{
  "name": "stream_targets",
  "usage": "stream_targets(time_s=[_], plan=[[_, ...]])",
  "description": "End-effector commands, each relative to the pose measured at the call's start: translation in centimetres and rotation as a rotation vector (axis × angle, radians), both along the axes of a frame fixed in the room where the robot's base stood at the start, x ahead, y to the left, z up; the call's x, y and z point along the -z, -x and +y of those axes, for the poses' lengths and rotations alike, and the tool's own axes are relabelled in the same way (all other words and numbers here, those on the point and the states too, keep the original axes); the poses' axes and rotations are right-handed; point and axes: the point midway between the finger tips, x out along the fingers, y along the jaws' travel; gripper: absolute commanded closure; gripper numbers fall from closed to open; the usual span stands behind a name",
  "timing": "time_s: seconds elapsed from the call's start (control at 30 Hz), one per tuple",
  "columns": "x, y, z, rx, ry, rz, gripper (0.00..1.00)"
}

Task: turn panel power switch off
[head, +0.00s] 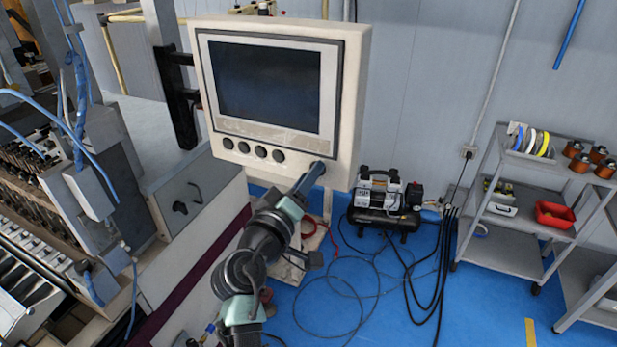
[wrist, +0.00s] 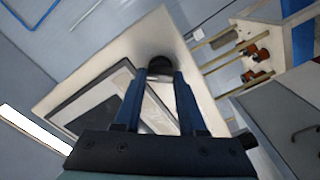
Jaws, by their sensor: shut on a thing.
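The cream control panel (head: 353,75) has a dark screen (head: 265,85) and a row of round black knobs (head: 261,152) along its lower edge. My gripper (head: 314,175) is at the panel's lower right corner, to the right of that row. In the wrist view the two blue fingers (wrist: 160,85) are shut on a round black knob (wrist: 160,65), apparently the power switch, on the panel face (wrist: 112,62). In the head view my gripper hides this knob. Its turned position and any marking cannot be read.
The winding machine (head: 60,190) stands left of the panel. A black compressor (head: 385,200) and loose cables (head: 365,290) lie on the blue floor behind my arm. A grey shelf cart (head: 505,215) with spools and a red bin (head: 554,214) stands at the right.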

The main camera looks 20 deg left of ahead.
Motion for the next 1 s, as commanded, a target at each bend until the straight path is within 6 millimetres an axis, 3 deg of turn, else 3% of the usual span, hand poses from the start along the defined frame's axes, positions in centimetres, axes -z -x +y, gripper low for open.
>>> stream_targets(time_s=[0.5, 1.0], plan=[[0.16, 0.02, 0.14, -0.001, 0.459, 0.017, 1.0], [0.34, 0.0, 0.11, 0.0, 0.664, 0.024, 1.0]])
